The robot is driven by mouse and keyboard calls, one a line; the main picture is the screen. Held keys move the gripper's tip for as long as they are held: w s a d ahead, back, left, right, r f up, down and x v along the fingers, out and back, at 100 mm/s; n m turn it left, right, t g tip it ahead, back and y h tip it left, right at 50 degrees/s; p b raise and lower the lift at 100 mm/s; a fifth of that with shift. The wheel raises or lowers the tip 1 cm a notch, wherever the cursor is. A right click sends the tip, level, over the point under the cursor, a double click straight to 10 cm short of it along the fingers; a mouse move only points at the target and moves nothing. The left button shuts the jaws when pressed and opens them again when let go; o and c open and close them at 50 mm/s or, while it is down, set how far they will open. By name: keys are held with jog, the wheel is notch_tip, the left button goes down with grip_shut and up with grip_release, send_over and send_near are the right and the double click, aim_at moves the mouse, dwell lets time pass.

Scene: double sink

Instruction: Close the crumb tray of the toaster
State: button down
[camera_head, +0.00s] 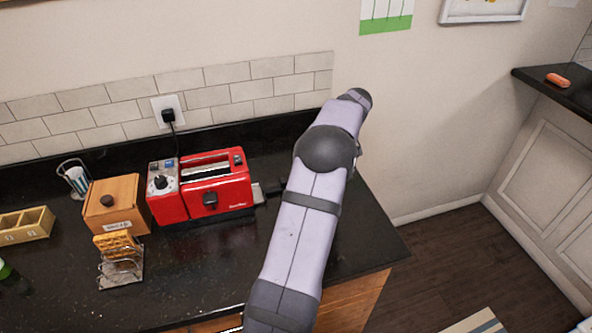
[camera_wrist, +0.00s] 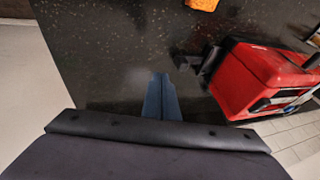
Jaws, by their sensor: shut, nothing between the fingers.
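The red toaster (camera_head: 228,190) stands on the black counter and also shows at the right of the wrist view (camera_wrist: 262,82). Its crumb tray (camera_head: 258,194) sticks out of the toaster's right end. In the wrist view the dark tray (camera_wrist: 208,66) juts left from the toaster, with a black handle at its end. My gripper (camera_wrist: 161,92) is shut and empty, its bluish fingers together, just beyond the handle end of the tray, and seems apart from it. In the head view my arm hides the gripper.
A wooden box (camera_head: 115,205), a toast rack (camera_head: 119,262) with toast, a glass (camera_head: 74,178) and a divided wooden tray (camera_head: 25,226) stand left of the toaster. A plug (camera_head: 168,115) sits in the wall socket behind. The counter (camera_head: 365,240) ends at the right.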

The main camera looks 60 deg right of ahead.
aim_at(282, 182)
jog(key=s+d+r+n+t+y+p, duration=0.1)
jog(key=s+d+t, duration=0.1)
jog(key=s, duration=0.2)
jog(key=p+x, duration=0.5)
jog(key=x, duration=0.4)
jog(key=shift+w+a+r, duration=0.1)
jog(key=shift+a+r, duration=0.05)
jog(key=w+a+p, duration=0.1)
jog(key=w+p, duration=0.1)
jog(key=shift+a+p, duration=0.35)
jog(key=shift+p, duration=0.05)
jog(key=shift+w+a+f+p, duration=0.35)
jog(key=shift+w+a+p, duration=0.15)
jog(key=shift+w, duration=0.1)
jog(key=shift+w+a+b, duration=0.6)
jog(key=shift+w+a, duration=0.85)
jog(key=shift+a, duration=0.2)
